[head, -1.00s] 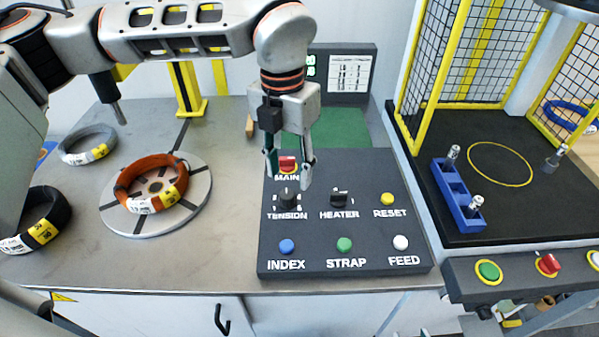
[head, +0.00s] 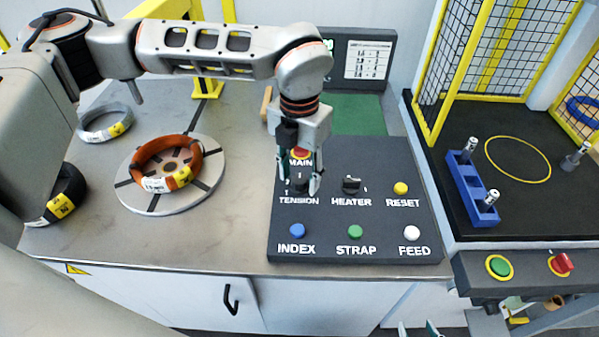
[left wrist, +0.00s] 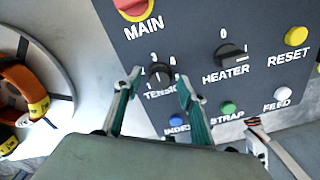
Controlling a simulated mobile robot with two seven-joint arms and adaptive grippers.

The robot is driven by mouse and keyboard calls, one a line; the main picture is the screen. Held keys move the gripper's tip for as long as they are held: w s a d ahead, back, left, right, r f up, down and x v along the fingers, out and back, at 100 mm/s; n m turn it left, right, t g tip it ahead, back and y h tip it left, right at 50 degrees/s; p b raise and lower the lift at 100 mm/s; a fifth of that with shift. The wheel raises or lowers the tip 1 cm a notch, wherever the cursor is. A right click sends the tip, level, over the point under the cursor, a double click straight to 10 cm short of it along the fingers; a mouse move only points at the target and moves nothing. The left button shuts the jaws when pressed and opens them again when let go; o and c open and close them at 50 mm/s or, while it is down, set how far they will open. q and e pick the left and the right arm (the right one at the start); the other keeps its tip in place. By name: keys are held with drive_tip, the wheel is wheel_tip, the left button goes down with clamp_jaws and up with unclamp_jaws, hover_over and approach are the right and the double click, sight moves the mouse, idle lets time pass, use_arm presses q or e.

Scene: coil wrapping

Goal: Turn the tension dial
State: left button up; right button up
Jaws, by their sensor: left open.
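The tension dial (left wrist: 160,72) is a small black knob on the dark control panel (left wrist: 190,45), with numbers including 3 and 4 around it. In the head view the dial (head: 298,187) is partly covered by my gripper. My left gripper (head: 299,188) is open and points down over the dial. In the left wrist view its two fingertips (left wrist: 159,82) stand on either side of the dial, with the TENSION label partly hidden. I cannot tell whether they touch it. A small part of what looks like my right gripper (head: 433,329) shows at the bottom edge.
The heater knob (head: 351,184) and yellow reset button (head: 401,188) are right of the dial. The red main switch (left wrist: 137,8) is behind it. Index (head: 297,231), strap (head: 355,232) and feed (head: 411,233) buttons are in front. An orange coil (head: 168,162) lies on the turntable (head: 205,192).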

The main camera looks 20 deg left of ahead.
use_arm(q)
drive_tip(key=c, duration=1.1)
drive_tip(key=shift+m, duration=0.4)
drive_tip(key=m+p, duration=0.1)
drive_tip(key=m, duration=0.3)
drive_tip(key=shift+r+m, duration=0.1)
drive_tip(key=shift+m, duration=0.2)
drive_tip(key=m, duration=0.5)
drive_tip(key=shift+p, duration=0.35)
drive_tip(key=m+p, duration=0.1)
drive_tip(key=m, duration=0.5)
drive_tip(key=shift+m, duration=0.4)
drive_tip(key=m+p, duration=0.1)
drive_tip(key=m, duration=0.2)
drive_tip(key=shift+m+p, duration=0.35)
drive_tip(key=shift+m, duration=1.45)
